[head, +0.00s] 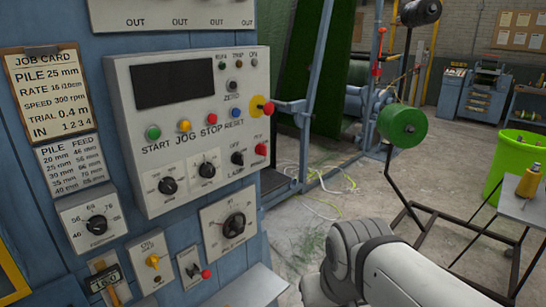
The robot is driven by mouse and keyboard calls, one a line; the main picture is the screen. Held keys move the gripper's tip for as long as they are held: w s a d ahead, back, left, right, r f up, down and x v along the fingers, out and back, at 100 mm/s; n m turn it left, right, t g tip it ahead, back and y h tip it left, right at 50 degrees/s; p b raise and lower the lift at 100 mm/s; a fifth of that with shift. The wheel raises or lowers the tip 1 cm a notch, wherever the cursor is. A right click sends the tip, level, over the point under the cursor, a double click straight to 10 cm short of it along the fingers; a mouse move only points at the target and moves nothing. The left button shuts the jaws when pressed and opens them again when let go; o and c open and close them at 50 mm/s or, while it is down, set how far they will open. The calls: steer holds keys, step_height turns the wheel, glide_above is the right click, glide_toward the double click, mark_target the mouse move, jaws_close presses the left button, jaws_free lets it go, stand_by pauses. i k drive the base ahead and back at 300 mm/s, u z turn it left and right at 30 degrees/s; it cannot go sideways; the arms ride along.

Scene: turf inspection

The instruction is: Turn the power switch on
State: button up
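A grey control panel (192,125) is fixed to the blue machine cabinet, with a dark display at its top. A red switch (261,149) sits at its lower right edge, under a small label that I cannot read clearly. Left of it is a black knob (237,158) marked OFF and LAMP. I cannot tell for certain which control is the power switch, or how the red one is set. My white arm (385,270) rises at the lower right, apart from the panel. My gripper is not in view.
A red mushroom button (268,107) on yellow juts out beside the panel. Below are a dial (233,225), a yellow toggle (152,262) and a red-tipped lever (205,273). A green spool (402,125) stands on a black frame to the right. Loose cords lie on the floor.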

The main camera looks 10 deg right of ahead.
mark_target(260, 149)
steer(key=u, duration=0.2)
steer(key=i, duration=0.85)
steer(key=z, duration=0.1)
